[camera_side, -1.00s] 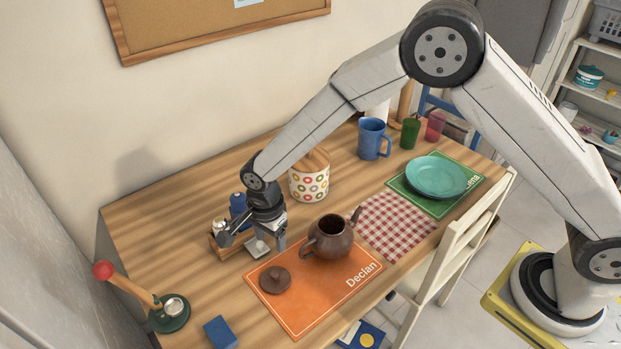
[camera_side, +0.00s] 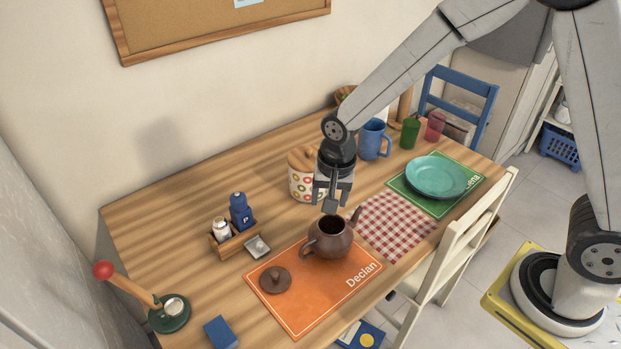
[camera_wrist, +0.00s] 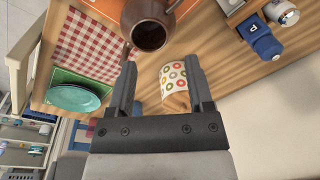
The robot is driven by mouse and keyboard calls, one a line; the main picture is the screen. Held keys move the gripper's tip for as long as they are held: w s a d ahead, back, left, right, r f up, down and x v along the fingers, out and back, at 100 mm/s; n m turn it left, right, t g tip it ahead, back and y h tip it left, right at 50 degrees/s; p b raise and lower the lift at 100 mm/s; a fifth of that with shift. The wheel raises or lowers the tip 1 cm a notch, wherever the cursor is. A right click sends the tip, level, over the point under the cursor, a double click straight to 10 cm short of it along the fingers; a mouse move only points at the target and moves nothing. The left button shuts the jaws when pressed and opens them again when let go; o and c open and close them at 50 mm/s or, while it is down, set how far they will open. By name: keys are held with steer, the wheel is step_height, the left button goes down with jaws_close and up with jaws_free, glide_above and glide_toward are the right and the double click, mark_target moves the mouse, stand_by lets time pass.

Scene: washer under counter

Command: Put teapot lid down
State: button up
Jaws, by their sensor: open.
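The brown teapot lid (camera_side: 275,280) lies knob up on the left part of the orange placemat (camera_side: 314,306). The brown teapot (camera_side: 330,240) stands uncovered at the mat's back edge, its dark opening showing. My gripper (camera_side: 331,205) is open and empty, above and just behind the teapot in the side view. In the wrist view my open fingers (camera_wrist: 162,85) have nothing between them that they touch. The teapot (camera_wrist: 150,25) shows beyond the fingertips there, and the lid is not in that view.
A dotted canister (camera_side: 301,184) with a wooden lid stands close to the left of my gripper. A blue mug (camera_side: 373,140), a checked cloth (camera_side: 395,224) and a teal plate (camera_side: 436,177) lie to the right. A shaker caddy (camera_side: 233,240) stands left.

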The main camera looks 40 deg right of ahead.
steer(key=s+d+r+n+t, duration=0.1)
steer(key=s+d+r+n, duration=0.2)
steer(key=s+d+n, duration=0.5)
steer(key=s+d, duration=0.2)
steer(key=s, duration=0.1)
steer(key=shift+s+r, duration=0.25)
steer(key=shift+r, duration=0.1)
